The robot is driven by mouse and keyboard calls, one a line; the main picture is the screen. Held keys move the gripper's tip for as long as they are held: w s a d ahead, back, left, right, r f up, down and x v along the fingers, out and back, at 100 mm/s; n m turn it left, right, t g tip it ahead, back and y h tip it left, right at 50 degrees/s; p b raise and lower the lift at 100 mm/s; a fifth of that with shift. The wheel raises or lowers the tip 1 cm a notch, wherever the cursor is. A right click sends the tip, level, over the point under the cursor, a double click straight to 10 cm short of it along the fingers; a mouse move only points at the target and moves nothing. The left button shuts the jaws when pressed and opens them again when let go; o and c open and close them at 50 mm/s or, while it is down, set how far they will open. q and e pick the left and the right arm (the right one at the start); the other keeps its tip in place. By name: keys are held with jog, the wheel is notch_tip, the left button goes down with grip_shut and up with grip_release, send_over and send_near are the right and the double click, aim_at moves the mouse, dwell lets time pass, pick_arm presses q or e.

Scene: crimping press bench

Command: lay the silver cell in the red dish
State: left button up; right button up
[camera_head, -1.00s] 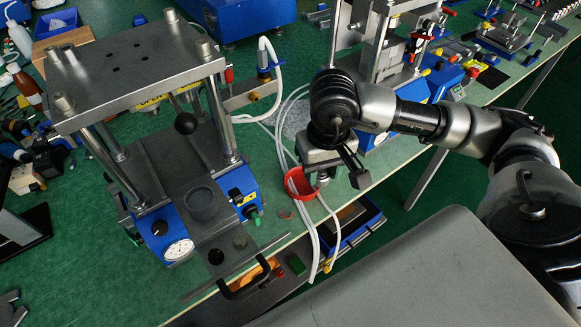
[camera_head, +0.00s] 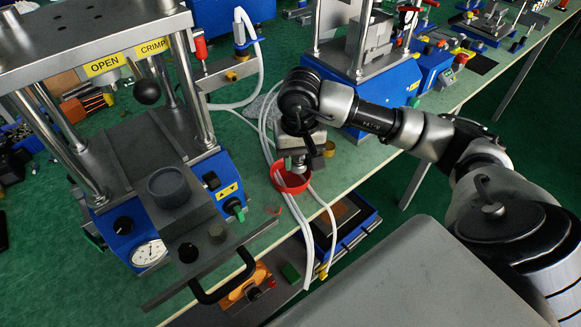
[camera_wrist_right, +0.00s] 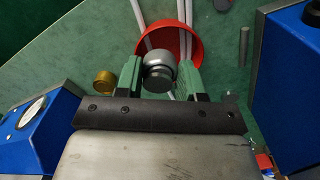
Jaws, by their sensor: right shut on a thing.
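My right gripper (camera_wrist_right: 158,70) is shut on the silver cell (camera_wrist_right: 159,77), which sits between its two green fingers in the right wrist view. The red dish (camera_wrist_right: 199,48) is a round open ring beyond the fingers there, and the cell overlaps its near rim in the picture. In the head view my right gripper (camera_head: 298,165) points down at the far rim of the red dish (camera_head: 291,188), near the bench's front edge. The cell's height over the dish is hard to tell. My left gripper is out of view.
White hoses (camera_head: 262,125) run past the dish and show within its rim. A gold cell (camera_wrist_right: 105,79) stands beside the dish; it shows in the head view (camera_head: 329,149). A crimping press (camera_head: 160,185) stands left, and another blue-based press (camera_head: 365,100) stands behind the gripper.

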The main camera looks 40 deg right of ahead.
aim_at(290, 179)
jog(key=shift+w+a+f, duration=0.15)
jog(key=shift+w+f, duration=0.25)
jog(key=shift+w, duration=0.15)
jog(key=shift+w+a+f, duration=0.15)
jog(key=shift+w+f, duration=0.2)
jog(key=shift+w, duration=0.2)
jog(key=shift+f, duration=1.95)
jog(key=shift+f, duration=0.15)
jog(key=o, duration=0.7)
notch_tip(290, 179, up, 12)
jog(key=shift+r, duration=0.2)
